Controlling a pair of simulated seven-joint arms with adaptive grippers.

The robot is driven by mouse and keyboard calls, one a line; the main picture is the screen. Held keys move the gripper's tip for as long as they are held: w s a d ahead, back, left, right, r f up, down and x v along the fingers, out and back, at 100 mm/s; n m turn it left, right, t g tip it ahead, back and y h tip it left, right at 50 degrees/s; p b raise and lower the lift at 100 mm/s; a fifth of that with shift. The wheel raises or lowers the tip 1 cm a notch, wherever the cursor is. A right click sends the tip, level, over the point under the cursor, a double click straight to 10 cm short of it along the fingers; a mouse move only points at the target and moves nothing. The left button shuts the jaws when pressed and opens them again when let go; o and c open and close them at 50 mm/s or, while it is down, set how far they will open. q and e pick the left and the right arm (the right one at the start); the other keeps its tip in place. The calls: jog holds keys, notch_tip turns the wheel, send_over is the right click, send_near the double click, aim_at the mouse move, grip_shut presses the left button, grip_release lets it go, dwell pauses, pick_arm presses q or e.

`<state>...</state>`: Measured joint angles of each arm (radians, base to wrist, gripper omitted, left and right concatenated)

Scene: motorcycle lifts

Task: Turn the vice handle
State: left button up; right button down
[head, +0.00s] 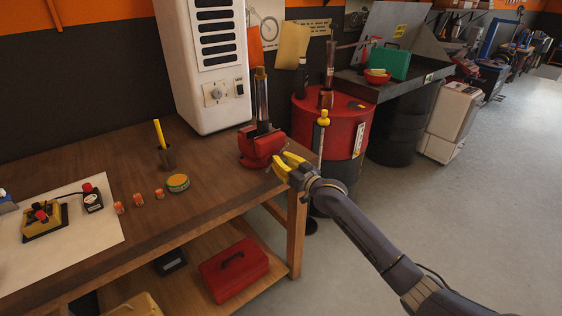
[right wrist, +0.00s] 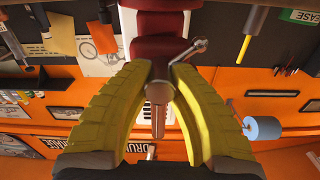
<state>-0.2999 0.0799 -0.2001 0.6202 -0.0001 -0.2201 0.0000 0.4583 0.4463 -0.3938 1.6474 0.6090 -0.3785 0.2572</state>
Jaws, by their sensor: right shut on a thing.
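The red vice (head: 260,146) is mounted at the right end of the wooden workbench, with a dark, shiny cylinder (head: 261,98) standing upright in it. My right gripper (head: 284,163) reaches in from the right, its yellow fingers at the front of the vice. In the right wrist view the fingers (right wrist: 158,74) are closed in around the vice handle (right wrist: 188,50), a thin metal bar with a ball end, and its round metal screw end (right wrist: 158,92). The handle's other part is hidden by the fingers. My left gripper is not in view.
A red drum (head: 334,120) with bottles on it stands right behind the gripper. A tall white unit (head: 205,60) stands on the bench behind the vice. Open floor lies to the right.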

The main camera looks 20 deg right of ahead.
jog(key=shift+f, duration=0.2)
jog(key=c, duration=1.1)
grip_release()
jog(key=shift+r, duration=0.15)
jog(key=shift+o, duration=0.2)
jog(key=shift+s, duration=0.1)
jog(key=v, duration=1.2)
